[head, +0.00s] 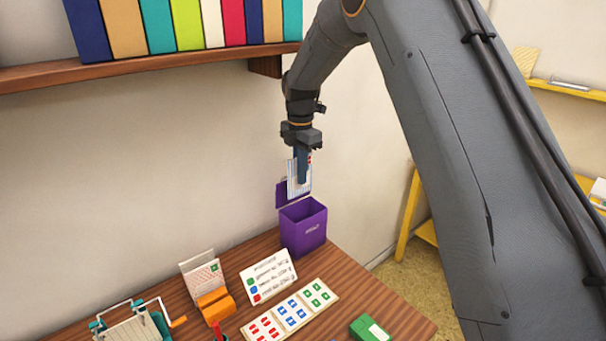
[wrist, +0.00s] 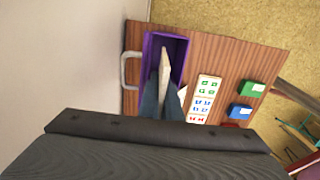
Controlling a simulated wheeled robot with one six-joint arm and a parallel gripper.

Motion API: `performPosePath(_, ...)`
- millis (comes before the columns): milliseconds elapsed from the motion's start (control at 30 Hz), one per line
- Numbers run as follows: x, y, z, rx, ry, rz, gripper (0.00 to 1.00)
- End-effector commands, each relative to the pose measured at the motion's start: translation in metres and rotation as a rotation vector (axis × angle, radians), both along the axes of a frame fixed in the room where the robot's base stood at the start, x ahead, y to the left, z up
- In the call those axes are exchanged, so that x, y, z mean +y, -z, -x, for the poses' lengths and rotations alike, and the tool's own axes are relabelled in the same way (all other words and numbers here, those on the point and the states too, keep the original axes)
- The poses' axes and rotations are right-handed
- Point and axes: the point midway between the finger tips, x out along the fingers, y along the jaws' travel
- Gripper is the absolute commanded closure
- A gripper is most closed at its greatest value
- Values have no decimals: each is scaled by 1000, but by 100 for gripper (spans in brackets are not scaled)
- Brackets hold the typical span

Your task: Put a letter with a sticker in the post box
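My gripper (head: 302,178) is shut on a pale letter (head: 292,182), which hangs upright below it. A small red mark, like a sticker, shows near the letter's upper right edge. The purple post box (head: 304,228) stands on the table's back corner with its lid (head: 281,192) raised. The letter appears above the box, near the lid. In the wrist view the letter (wrist: 165,68) sticks out between my fingers (wrist: 162,103), over the open post box (wrist: 179,46). I cannot tell whether its lower edge is inside the opening.
A sticker sheet (head: 290,314) with red, blue and green stickers and an instruction card (head: 268,277) are on the table. An orange holder (head: 214,303) with another letter (head: 203,273) stands left. A green inkpad (head: 369,329) lies at the front. A bookshelf (head: 150,72) hangs above.

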Motion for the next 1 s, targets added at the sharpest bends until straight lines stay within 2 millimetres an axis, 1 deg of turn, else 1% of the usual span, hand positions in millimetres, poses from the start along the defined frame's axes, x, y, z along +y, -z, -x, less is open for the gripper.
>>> performPosePath(33,3,4,-1,-3,-4,-1,100)
performPosePath(267,-4,27,-1,3,5,1,100)
performPosePath(700,-3,68,1,6,4,2,100)
performPosePath(833,-3,78,1,7,4,1,100)
performPosePath(1000,-3,83,1,6,5,2,100)
